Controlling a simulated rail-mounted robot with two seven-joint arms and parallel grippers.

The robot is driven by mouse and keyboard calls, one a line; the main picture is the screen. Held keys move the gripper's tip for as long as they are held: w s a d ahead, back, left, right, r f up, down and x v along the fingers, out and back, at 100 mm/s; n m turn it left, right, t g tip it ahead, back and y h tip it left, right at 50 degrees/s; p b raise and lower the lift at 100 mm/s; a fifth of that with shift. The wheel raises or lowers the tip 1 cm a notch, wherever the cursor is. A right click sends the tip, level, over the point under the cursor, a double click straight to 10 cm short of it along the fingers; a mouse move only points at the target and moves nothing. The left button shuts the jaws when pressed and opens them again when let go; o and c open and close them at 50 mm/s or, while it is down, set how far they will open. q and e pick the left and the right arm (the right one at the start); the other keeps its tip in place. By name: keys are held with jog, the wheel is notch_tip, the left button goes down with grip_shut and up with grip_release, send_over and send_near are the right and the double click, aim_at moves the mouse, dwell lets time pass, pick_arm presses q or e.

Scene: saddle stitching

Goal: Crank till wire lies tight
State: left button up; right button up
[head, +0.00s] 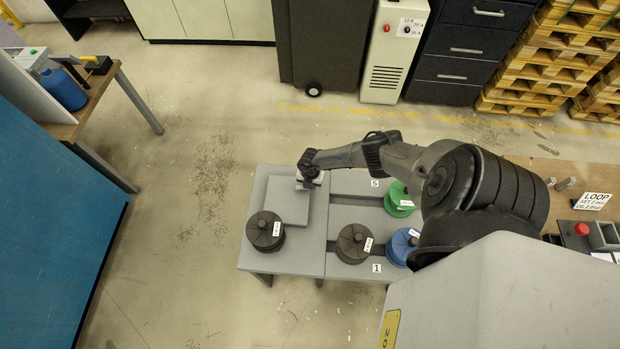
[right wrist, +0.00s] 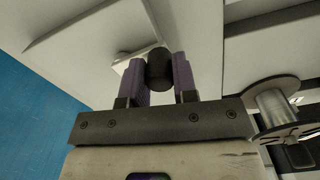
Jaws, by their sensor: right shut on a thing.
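My right arm reaches in from the right in the head view, and its gripper (head: 309,176) is at the back of a grey block (head: 278,200) on the table. In the right wrist view the right gripper (right wrist: 162,75) is shut on a black cylindrical crank knob (right wrist: 159,68), one finger on each side. The knob stands at a pale plate-like crank arm (right wrist: 137,58). No wire can be made out in either view. My left gripper is not in view.
The grey table (head: 258,258) holds a black spool (head: 262,232) in front of the block, another black spool (head: 351,245), a blue spool (head: 399,248) and a green spool (head: 397,200). A bench (head: 580,222) with a LOOP sign is at right. Open floor lies left.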

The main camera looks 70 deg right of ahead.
jog(key=shift+a+r+m+p, duration=0.1)
jog(key=shift+a+m+p, duration=0.1)
jog(key=shift+m+p, duration=0.25)
dwell(0.3)
jog(key=o, duration=0.9)
